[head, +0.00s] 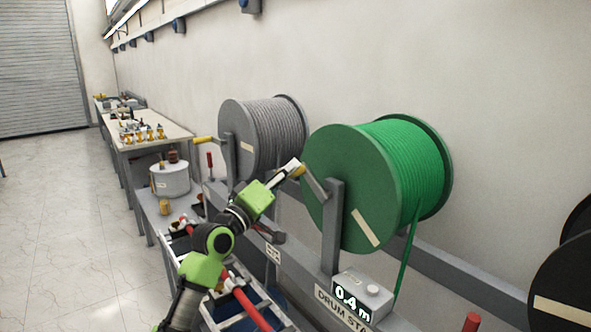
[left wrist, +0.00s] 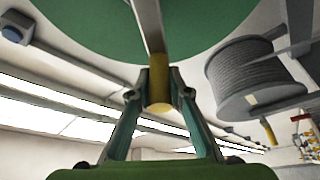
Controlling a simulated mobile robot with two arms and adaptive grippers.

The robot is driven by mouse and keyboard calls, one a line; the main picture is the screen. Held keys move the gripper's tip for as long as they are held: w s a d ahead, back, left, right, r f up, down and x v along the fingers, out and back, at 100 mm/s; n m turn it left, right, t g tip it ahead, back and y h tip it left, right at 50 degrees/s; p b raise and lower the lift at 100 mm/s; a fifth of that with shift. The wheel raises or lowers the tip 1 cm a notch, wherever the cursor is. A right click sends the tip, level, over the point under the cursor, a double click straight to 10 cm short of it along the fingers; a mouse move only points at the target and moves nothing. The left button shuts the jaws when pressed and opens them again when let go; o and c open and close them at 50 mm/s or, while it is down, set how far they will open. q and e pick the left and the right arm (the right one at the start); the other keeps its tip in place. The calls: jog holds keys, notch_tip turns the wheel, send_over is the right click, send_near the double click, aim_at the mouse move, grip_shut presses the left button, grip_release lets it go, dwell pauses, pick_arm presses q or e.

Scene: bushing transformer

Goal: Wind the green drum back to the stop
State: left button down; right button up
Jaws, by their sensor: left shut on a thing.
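The green drum (head: 370,180) stands upright on a grey stand, wound with green cable, and a length of cable hangs down from its right side. Its crank arm (head: 314,184) runs up and left from the hub to a yellow handle (left wrist: 159,80). My left gripper (head: 295,168) is shut on this handle; the left wrist view shows a finger on each side of it. A display (head: 352,300) on the stand reads 0.4 m. The green drum's flange also fills the top of the left wrist view (left wrist: 215,30). My right gripper is not in view.
A grey drum (head: 262,135) with its own yellow-handled crank (head: 204,140) stands behind the green one. A dark drum (head: 565,285) is at the right edge. A workbench (head: 160,140) with small parts is farther back. The floor (head: 60,220) at left is clear.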

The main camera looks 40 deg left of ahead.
pick_arm(q)
jog(key=shift+w+f+n, duration=0.1)
jog(key=shift+f+n, duration=0.2)
jog(key=shift+f, duration=0.4)
jog(key=shift+a+f, duration=0.2)
jog(key=shift+f, duration=0.2)
jog(key=c, duration=1.9)
grip_release()
jog(key=shift+w+r, duration=0.1)
jog(key=shift+r, duration=0.1)
jog(key=shift+r, duration=0.1)
